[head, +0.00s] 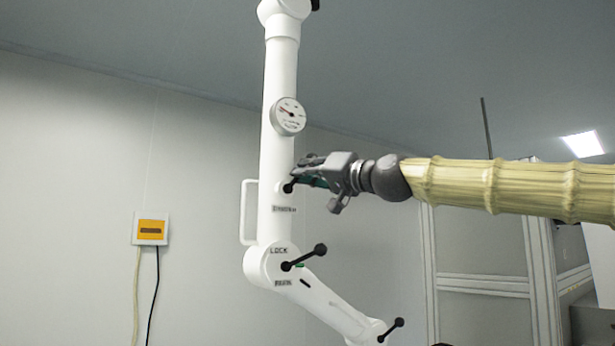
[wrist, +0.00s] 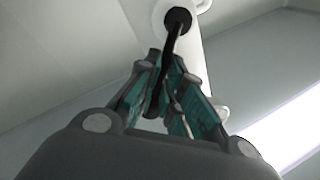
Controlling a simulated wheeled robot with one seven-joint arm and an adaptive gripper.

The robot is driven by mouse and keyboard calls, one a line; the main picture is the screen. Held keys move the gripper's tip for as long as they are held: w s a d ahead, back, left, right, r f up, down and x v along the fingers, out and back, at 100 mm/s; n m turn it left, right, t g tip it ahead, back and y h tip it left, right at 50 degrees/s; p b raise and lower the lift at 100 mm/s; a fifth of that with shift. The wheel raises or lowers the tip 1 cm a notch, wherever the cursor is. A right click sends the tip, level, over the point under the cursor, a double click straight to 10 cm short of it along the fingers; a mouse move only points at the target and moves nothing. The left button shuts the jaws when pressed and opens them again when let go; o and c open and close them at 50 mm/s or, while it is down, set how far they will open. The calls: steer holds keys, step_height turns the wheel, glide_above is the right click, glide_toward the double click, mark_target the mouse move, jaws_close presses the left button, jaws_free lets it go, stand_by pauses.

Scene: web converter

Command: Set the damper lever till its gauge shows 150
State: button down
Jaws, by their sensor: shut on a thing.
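My gripper (wrist: 168,105) is shut on the lever's lower part.
The white jointed arm (head: 279,75) hangs from above. Lower down are a LOCK joint with a black lever (head: 304,257) and another black lever (head: 391,330). A white handle (head: 248,212) stands at the tube's left. A yellow switch box (head: 150,229) is on the left wall.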

steer(key=shift+d+r, duration=0.25)
steer(key=shift+r, duration=0.2)
steer(key=shift+d+r, duration=0.2)
steer(key=shift+r, duration=0.25)
steer(key=c, duration=1.7)
jaws_free()
steer(key=shift+c, duration=0.2)
steer(key=shift+o, duration=1)
steer(key=shift+a, duration=0.2)
steer(key=v, duration=1.2)
steer(key=shift+d+f, duration=0.4)
steer(key=shift+d, duration=0.05)
